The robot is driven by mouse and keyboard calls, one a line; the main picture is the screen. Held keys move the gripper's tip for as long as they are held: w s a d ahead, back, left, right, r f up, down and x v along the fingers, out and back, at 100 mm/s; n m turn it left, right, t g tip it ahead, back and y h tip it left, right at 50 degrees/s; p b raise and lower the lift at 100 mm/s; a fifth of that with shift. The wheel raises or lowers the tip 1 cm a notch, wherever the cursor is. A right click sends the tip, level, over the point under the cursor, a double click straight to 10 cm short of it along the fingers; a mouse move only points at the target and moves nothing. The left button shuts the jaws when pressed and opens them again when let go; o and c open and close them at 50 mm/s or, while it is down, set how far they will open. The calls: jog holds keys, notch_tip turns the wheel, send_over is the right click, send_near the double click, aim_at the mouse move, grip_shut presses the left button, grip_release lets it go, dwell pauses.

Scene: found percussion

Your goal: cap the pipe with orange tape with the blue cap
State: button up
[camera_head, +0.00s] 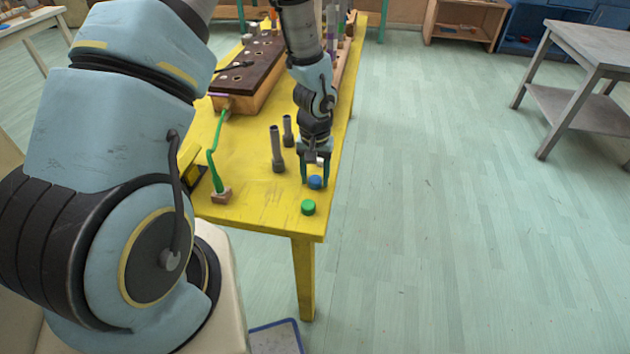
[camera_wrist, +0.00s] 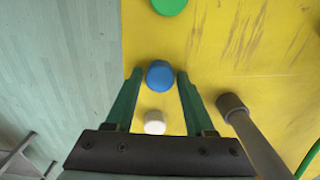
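The blue cap (camera_head: 315,182) lies on the yellow table near its front right part. It also shows in the wrist view (camera_wrist: 159,76). My gripper (camera_head: 315,183) points down over the cap with its green fingers apart, one on each side. In the wrist view my gripper (camera_wrist: 158,74) shows narrow gaps between the fingertips and the cap, so it looks open. A small orange patch (camera_head: 274,17) shows among upright things at the table's far end; I cannot tell whether it is the taped pipe.
A green cap (camera_head: 308,207) lies nearer the table's front edge. A white cap (camera_wrist: 154,122) lies behind the blue one. Two grey pipes (camera_head: 277,150) (camera_head: 288,131) stand to the left. A dark-topped wooden box (camera_head: 250,70) and a green bent stand (camera_head: 213,155) are further left.

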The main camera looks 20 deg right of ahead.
grip_shut()
jog(key=shift+r, duration=0.1)
dwell(0.3)
